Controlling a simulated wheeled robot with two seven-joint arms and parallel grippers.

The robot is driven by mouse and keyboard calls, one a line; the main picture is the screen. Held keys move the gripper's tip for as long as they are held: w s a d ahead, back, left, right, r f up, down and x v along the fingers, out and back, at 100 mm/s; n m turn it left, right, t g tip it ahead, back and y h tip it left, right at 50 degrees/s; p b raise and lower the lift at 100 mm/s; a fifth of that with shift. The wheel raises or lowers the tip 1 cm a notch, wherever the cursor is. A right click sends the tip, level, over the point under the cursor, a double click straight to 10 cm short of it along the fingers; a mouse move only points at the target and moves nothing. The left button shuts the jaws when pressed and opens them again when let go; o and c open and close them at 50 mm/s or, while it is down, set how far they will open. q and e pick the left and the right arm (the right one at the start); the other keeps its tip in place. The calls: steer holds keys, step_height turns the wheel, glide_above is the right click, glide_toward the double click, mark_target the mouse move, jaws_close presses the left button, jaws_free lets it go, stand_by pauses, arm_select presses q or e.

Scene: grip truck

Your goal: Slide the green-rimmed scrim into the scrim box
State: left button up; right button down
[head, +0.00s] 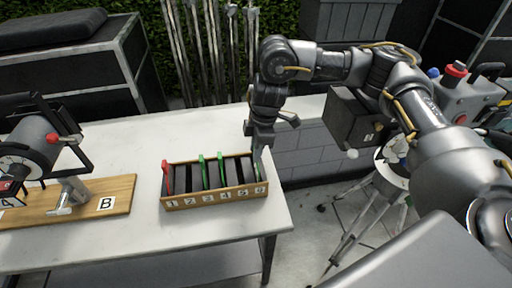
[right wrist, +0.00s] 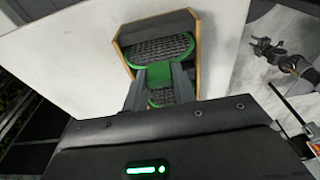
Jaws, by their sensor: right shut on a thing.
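The scrim box (head: 216,200) is a wooden box with numbered slots near the table's right edge. My right gripper (head: 259,152) is above the slot 6 end, pointing down. In the right wrist view it is shut on the green tab of a green-rimmed scrim (right wrist: 165,97), whose mesh shows between the fingers. Whether this scrim is inside the slot I cannot tell.
Red (head: 167,176) and green (head: 220,170) tabs stand in other slots. A lamp (head: 38,148) and a wooden board marked B (head: 118,192) are on the left of the table. Clear white tabletop (head: 140,225) lies in front. Stands rise behind; a tripod is at right.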

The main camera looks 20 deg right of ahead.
steer(key=c, duration=0.7)
jaws_free()
steer(key=shift+r, duration=0.15)
steer(key=shift+r+p, duration=2.9)
steer(key=shift+p, duration=0.6)
steer(key=shift+f, duration=0.1)
